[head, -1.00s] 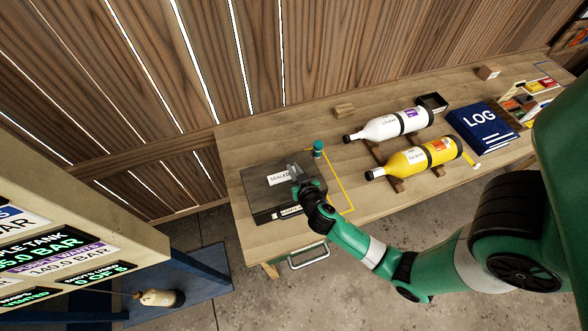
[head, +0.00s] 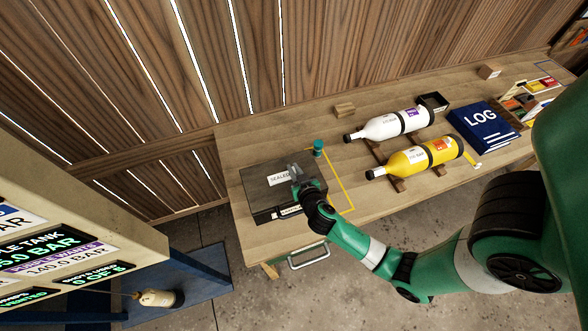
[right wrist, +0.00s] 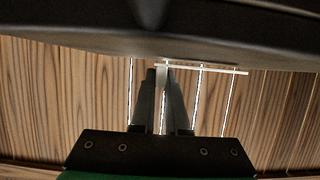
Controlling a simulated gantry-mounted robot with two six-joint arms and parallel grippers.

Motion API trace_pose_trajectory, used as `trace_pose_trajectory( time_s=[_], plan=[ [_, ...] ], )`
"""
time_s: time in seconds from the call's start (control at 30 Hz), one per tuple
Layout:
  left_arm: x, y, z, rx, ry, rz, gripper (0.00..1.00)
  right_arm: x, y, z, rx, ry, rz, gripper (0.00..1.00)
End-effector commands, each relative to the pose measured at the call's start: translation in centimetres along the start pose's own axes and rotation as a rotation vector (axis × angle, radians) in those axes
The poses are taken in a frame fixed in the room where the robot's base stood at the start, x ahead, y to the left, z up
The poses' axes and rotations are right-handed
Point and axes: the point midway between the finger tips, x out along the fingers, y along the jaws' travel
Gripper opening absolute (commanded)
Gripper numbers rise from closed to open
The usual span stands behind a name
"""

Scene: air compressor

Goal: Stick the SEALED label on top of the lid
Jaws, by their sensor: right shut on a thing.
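The white SEALED label (head: 279,178) shows over the top of the dark grey lid (head: 258,190) of a flat case at the table's left end. My right gripper (head: 293,170) is shut on the label's right end, over the lid. In the right wrist view, my right gripper (right wrist: 162,70) has its fingers close together on the label (right wrist: 210,69), which shows edge-on as a thin white strip. I cannot tell whether the label touches the lid. My fingers and wrist hide part of the lid's right side. My left gripper is not in view.
A teal-capped small item (head: 318,148) stands just behind the lid, beside a yellow outline (head: 341,190) on the table. White (head: 385,127) and yellow (head: 415,158) bottles lie on wooden cradles. A blue LOG binder (head: 482,125) lies further right.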

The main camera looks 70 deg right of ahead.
Motion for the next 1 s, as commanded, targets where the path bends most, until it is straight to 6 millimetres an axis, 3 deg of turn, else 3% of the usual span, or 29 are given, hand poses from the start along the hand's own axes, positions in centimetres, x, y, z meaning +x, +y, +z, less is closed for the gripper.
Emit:
trace_pose_trajectory(
  time_s=[1.0],
  plan=[
    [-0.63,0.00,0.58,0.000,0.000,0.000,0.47,0.30,0.01,0.75,0.000,-0.001,0.000,0.00]
  ],
)
